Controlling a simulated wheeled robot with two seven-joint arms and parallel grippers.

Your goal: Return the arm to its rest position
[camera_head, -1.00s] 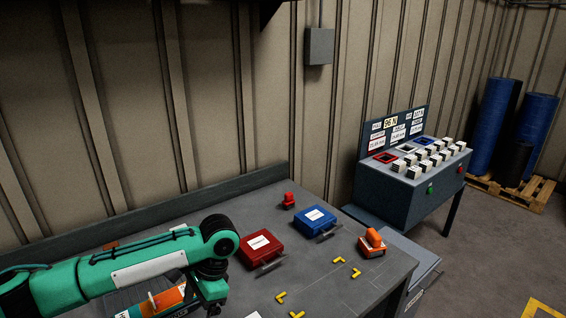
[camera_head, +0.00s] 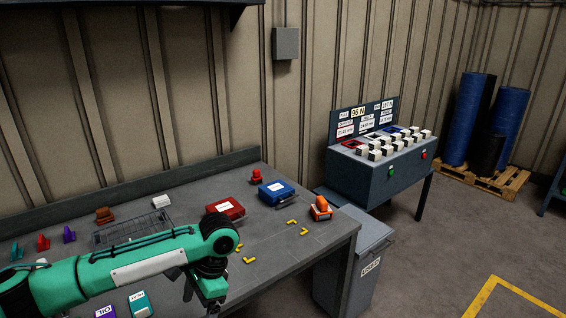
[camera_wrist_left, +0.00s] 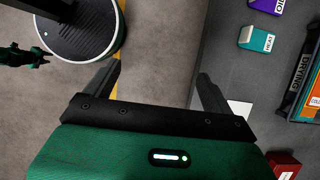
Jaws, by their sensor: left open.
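My left arm comes in from the left in the head view, green and black, reaching over the workbench (camera_head: 285,245). Its gripper (camera_head: 212,302) points down near the bench's front edge, partly cut by the bottom of the picture. In the left wrist view the two dark fingers (camera_wrist_left: 158,88) are spread wide with nothing between them. Floor and the bench's edge show beyond them. My right gripper is not in view.
On the bench are a red case (camera_head: 224,208), a blue case (camera_head: 277,192), an orange-handled item (camera_head: 321,209), yellow corner marks and a wire tray (camera_head: 130,229). A grey bin (camera_head: 362,265) stands at the bench's right end. The press console (camera_head: 385,165) is beyond.

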